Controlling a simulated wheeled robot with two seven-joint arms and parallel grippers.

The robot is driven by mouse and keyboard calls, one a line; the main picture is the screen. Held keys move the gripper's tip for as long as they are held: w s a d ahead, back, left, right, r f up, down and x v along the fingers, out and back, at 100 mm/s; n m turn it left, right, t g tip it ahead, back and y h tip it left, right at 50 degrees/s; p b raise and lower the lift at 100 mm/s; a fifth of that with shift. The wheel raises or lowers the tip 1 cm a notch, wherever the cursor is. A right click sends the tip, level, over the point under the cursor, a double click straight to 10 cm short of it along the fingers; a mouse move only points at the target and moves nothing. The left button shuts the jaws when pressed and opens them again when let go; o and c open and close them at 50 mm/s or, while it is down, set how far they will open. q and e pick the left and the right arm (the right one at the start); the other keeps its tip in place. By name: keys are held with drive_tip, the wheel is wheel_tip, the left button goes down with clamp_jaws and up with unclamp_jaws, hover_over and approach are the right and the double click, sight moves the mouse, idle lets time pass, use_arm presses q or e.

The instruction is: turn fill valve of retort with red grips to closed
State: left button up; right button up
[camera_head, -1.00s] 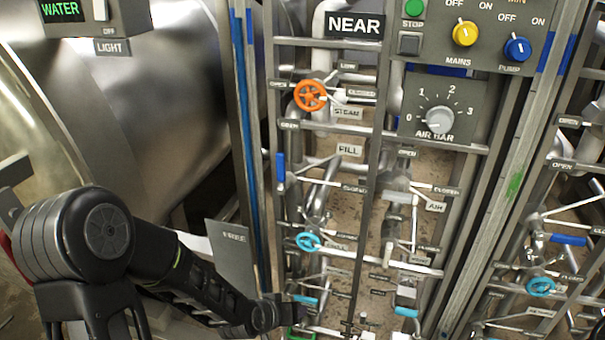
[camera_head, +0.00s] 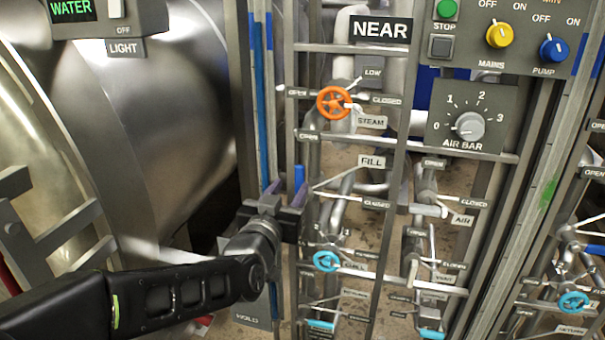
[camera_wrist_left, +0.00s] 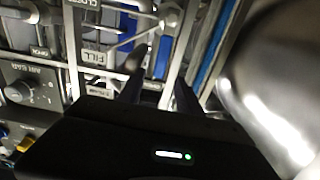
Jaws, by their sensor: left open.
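The panel marked NEAR has a valve labelled FILL (camera_head: 372,162), with OPEN and CLOSED plates beside it. A blue grip (camera_head: 299,175) stands upright at the left edge of this panel, level with the FILL plate; I see no red grip on this valve. My left gripper (camera_head: 286,194) is open, its fingers pointing up just below and beside the blue grip. In the left wrist view the gripper (camera_wrist_left: 158,88) has its fingers apart, with the blue grip (camera_wrist_left: 162,57) just beyond them. I cannot tell whether they touch it. My right gripper is out of view.
An orange handwheel (camera_head: 333,102) marked STEAM is above, and a light-blue handwheel (camera_head: 326,261) is below. The AIR BAR dial (camera_head: 469,125) is at the right. Metal posts and rails closely frame the valves. A large steel vessel (camera_head: 180,90) stands at the left.

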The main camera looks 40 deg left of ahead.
sight(299, 175)
use_arm(q)
drive_tip(key=shift+w, duration=0.1)
drive_tip(key=x, duration=0.7)
drive_tip(key=shift+w+a, duration=0.15)
drive_tip(key=shift+w, duration=0.15)
drive_tip(key=shift+c, duration=0.4)
clamp_jaws()
idle(0.8)
